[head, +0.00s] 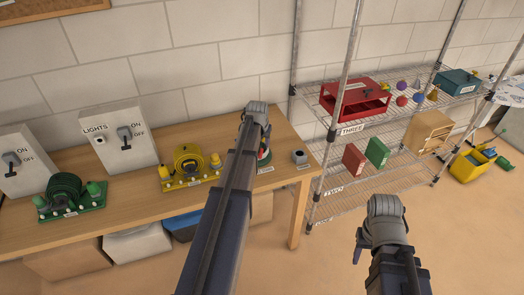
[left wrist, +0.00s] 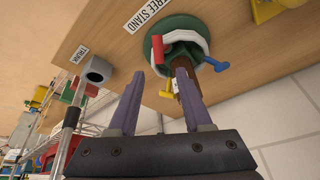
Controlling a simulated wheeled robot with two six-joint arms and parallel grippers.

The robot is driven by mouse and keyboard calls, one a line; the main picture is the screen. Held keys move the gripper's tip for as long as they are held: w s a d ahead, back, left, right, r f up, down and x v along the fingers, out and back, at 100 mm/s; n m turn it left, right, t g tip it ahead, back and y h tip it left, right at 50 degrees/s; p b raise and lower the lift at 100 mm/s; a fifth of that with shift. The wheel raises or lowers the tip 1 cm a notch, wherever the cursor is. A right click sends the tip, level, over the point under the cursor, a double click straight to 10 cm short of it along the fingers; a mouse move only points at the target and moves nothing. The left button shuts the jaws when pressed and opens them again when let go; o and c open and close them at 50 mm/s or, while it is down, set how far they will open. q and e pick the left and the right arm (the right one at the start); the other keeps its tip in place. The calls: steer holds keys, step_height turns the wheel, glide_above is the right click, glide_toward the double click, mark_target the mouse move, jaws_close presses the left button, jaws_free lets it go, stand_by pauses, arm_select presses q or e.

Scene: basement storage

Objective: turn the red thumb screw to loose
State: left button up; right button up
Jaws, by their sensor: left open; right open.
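The red thumb screw (left wrist: 157,50) sticks out of the rim of the green tree stand (left wrist: 185,40) in the left wrist view. A blue screw (left wrist: 214,66) and a yellow screw (left wrist: 168,87) sit on the same stand, and a brown trunk (left wrist: 188,92) rises from it. My left gripper (left wrist: 159,75) is open; its fingers point towards the stand, with the red screw beyond the gap between them, apparently untouched. In the head view my left arm (head: 257,112) hides most of the stand. My right gripper (head: 385,207) is open and empty, away from the bench.
The wooden bench (head: 135,205) holds a yellow reel (head: 188,158), a green coil (head: 64,190), two switch boxes and a grey socket (head: 299,157) right of the stand. A wire shelf (head: 345,195) with bins stands to the right. The floor near my right arm looks clear.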

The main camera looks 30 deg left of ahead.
mark_target(260, 154)
arm_select(q)
steer(key=b+x, duration=0.6)
steer(key=x, duration=0.1)
steer(key=shift+d+r, duration=0.1)
steer(key=shift+c, duration=0.3)
jaws_close()
